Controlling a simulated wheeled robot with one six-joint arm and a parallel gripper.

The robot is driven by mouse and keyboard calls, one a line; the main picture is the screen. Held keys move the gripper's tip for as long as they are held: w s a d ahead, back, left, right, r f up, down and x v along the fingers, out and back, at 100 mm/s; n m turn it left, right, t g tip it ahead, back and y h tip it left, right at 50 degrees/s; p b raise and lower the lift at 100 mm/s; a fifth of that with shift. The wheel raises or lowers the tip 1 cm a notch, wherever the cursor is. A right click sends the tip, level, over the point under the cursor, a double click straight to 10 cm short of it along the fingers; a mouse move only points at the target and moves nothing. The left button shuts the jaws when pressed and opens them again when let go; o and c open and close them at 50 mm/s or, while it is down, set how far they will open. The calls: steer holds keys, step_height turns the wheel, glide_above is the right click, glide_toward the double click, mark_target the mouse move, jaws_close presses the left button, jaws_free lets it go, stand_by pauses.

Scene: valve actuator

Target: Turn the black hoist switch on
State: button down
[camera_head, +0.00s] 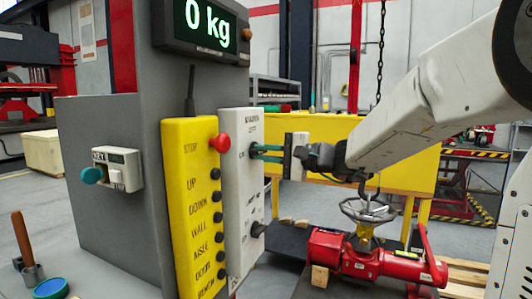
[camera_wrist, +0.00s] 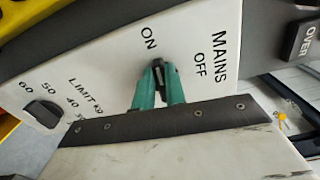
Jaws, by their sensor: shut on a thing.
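The black hoist switch (camera_wrist: 158,74) is a small black knob on a white panel (camera_wrist: 110,60), beside the words MAINS, ON and OFF in the wrist view. My gripper (camera_wrist: 158,84) has its two teal fingers shut on the knob, one on each side. The fingers cover part of the knob, so I cannot tell surely which word it points to. In the head view my gripper (camera_head: 256,152) reaches from the right to the upper part of the white panel (camera_head: 238,190), and the switch itself is hidden there.
A black limit knob (camera_wrist: 44,112) sits on the same panel. Beside it is a yellow button strip (camera_head: 190,210) with a red stop button (camera_head: 220,142). A display (camera_head: 207,22) above reads 0 kg. A red valve actuator (camera_head: 365,262) with a handwheel (camera_head: 368,210) stands below my arm.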

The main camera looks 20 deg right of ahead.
steer(key=shift+f, duration=0.1)
stand_by(0.5)
steer(key=c, duration=1.4)
jaws_free()
steer(key=shift+c, duration=0.2)
steer(key=v, duration=0.8)
